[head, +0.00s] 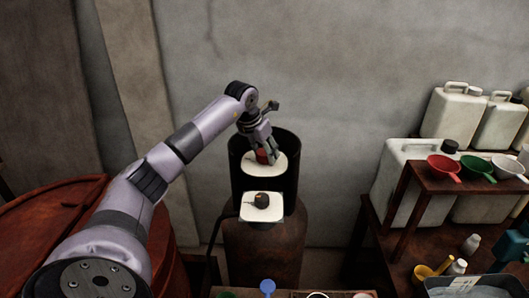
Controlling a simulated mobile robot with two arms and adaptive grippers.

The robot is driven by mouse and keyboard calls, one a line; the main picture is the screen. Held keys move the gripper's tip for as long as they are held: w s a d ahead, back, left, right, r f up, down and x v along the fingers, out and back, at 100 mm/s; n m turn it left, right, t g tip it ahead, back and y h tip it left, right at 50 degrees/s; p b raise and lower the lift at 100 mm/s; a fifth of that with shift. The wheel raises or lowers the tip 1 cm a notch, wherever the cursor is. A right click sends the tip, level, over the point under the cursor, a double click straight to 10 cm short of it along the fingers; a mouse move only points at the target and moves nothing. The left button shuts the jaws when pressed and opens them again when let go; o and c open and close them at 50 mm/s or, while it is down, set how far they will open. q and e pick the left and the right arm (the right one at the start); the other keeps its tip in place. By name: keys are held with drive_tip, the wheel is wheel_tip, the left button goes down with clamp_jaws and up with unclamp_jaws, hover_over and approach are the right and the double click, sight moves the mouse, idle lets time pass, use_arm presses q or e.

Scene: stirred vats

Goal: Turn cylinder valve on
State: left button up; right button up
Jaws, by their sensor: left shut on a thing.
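The gas cylinder (262,250) is a rusty brown tank standing against the wall, with a dark, open-topped collar (290,145) around its top. A red valve handle (261,157) shows inside the collar, mostly covered by my fingers. My left gripper (266,156) reaches down into the collar from above and is shut on the red valve handle. My right gripper is not in view.
A wooden rack (470,180) on the right holds red, green and white scoops, with large white jugs (455,112) behind it. A rusty red drum (40,225) stands at left. A low surface with small items crosses the bottom edge.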

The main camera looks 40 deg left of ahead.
use_arm(q)
drive_tip(key=shift+n, duration=0.4)
drive_tip(key=n+y, duration=0.2)
drive_tip(key=n, duration=0.1)
drive_tip(key=shift+n, duration=0.4)
drive_tip(key=n+g+y+b, duration=0.1)
drive_tip(key=n, duration=0.3)
drive_tip(key=shift+n, duration=0.3)
drive_tip(key=n+g+y, duration=0.1)
drive_tip(key=n+g, duration=0.1)
drive_tip(key=n, duration=0.2)
drive_tip(key=shift+r+n+g+y+b, duration=0.15)
drive_tip(key=shift+n+g, duration=0.25)
drive_tip(key=shift+n, duration=0.75)
drive_tip(key=shift+f+n+g+y+b, duration=0.15)
drive_tip(key=shift+n+g, duration=0.25)
drive_tip(key=shift+n, duration=0.75)
drive_tip(key=shift+r, duration=0.1)
drive_tip(key=o, duration=1.1)
drive_tip(key=shift+o, duration=0.2)
drive_tip(key=shift+s, duration=0.1)
